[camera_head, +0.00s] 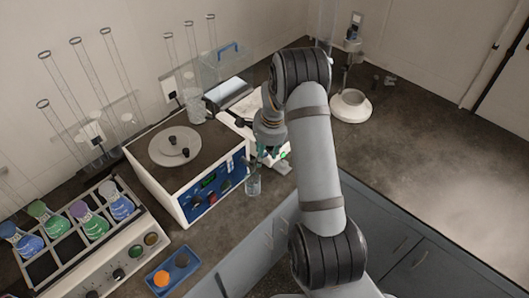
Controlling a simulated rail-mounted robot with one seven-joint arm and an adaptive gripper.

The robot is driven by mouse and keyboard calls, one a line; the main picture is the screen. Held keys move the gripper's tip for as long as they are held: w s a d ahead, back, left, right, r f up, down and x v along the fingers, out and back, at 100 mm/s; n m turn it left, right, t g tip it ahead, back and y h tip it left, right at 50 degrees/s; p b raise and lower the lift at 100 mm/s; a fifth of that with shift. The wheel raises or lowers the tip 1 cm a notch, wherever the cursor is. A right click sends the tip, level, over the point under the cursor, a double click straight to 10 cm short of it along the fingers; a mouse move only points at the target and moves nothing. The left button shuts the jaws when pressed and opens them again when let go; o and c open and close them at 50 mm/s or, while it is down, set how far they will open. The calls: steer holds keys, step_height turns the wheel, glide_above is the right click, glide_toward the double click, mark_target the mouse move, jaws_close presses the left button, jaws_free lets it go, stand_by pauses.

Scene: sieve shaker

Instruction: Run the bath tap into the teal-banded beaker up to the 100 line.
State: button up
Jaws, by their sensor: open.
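A small clear glass beaker (253,183) stands on the bench at the right front corner of a box-shaped bath (165,175). The bath has a round lid with dark knobs and a blue front panel with a green display. Small fittings show low on its front; I cannot tell which is the tap. My gripper (262,157) is open and points down just above the beaker, its fingertips partly hidden. A teal tint shows near the fingertips; I cannot tell whether it is the beaker's band. Water level and marks are too small to read.
A rack unit (95,262) with blue, green and purple flasks stands at left. A blue tray (172,270) holds an orange disc. Another glass vessel (195,110) is behind the bath. A white bowl-like device (350,105) stands at back right. The bench right is mostly clear.

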jaws_close()
stand_by(0.5)
steer(key=shift+a, duration=0.1)
